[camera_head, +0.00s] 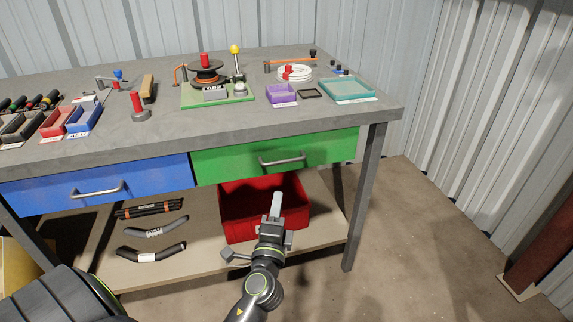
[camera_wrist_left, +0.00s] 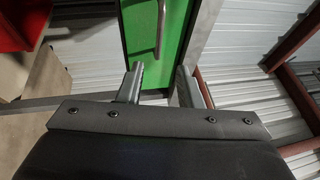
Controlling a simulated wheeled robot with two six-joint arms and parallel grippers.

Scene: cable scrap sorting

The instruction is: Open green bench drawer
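The green drawer (camera_head: 235,164) is shut under the right part of the bench top. Its grey bar handle (camera_head: 282,161) runs along the middle of its front. My left gripper (camera_head: 276,205) is below and in front of the handle, apart from it. In the left wrist view the green drawer front (camera_wrist_left: 140,38) and its handle (camera_wrist_left: 160,30) show beyond the fingertips. There my left gripper (camera_wrist_left: 160,84) is open and empty, with the handle roughly in line with the gap between its fingers. My right gripper is in neither view.
A blue drawer (camera_head: 60,190) is shut beside the green one. A red bin (camera_head: 232,228) stands on the lower shelf behind my gripper. A grey bench leg (camera_head: 362,200) is to the right. Floor (camera_head: 420,260) is clear right of the bench.

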